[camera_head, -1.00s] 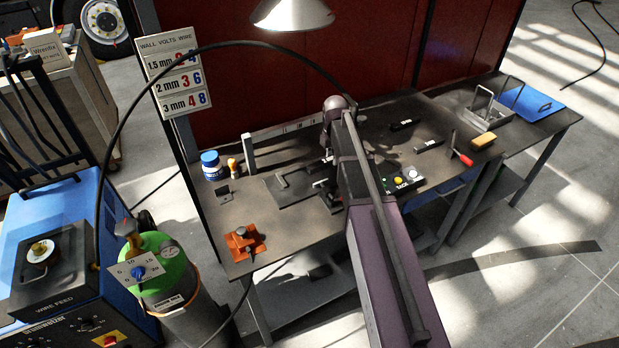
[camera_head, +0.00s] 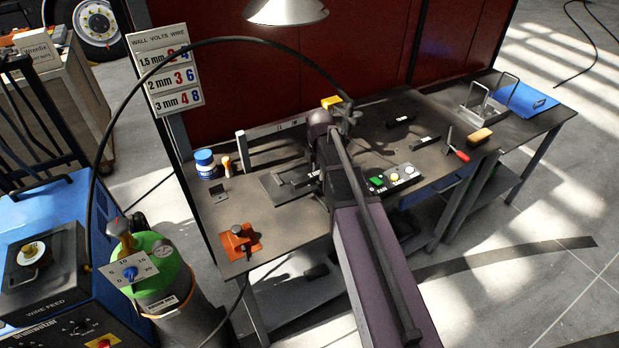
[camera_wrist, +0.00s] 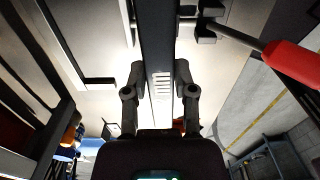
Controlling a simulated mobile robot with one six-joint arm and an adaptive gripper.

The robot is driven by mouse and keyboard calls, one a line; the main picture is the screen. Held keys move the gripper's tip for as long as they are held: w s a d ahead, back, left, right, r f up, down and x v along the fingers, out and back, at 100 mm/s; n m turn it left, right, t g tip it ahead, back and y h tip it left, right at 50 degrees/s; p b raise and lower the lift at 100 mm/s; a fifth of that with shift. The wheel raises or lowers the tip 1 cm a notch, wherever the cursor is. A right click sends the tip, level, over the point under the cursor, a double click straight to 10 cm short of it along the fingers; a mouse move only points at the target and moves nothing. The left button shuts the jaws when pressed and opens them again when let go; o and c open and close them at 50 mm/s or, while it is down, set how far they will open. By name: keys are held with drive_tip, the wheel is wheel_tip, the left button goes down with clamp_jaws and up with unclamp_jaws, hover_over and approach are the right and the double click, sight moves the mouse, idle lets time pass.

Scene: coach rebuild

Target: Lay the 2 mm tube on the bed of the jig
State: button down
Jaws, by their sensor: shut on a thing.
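In the wrist view my gripper (camera_wrist: 159,72) is shut on a long dark bar (camera_wrist: 157,28), with a finger on each side. Pale marks on it are too small to read, so I cannot tell its size. In the head view my arm hides the gripper. A dark flat plate (camera_head: 270,188), apparently the jig bed, lies on the bench just left of my arm. A dark piece with a white label (camera_head: 305,181) shows over its right end, partly hidden by my arm. I cannot tell whether it touches the plate.
Two dark labelled pieces (camera_head: 402,119) (camera_head: 426,142) lie on the bench to the right. A button box (camera_head: 393,178) stands right of my arm.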

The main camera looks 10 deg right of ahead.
drive_tip(key=s, duration=0.1)
drive_tip(key=s+a+f, duration=0.1)
drive_tip(key=s, duration=0.1)
drive_tip(key=s+a+b, duration=0.1)
drive_tip(key=shift+s+a+f, duration=0.2)
drive_tip(key=shift+s+f, duration=0.05)
drive_tip(key=shift+f, duration=0.05)
drive_tip(key=shift+w, duration=0.15)
drive_tip(key=b, duration=0.1)
hover_over(310, 169)
drive_tip(key=s, duration=0.1)
drive_tip(key=shift+f, duration=0.65)
drive_tip(key=shift+w, duration=0.5)
drive_tip(key=shift+f+b, duration=1.8)
drive_tip(key=shift+b, duration=0.15)
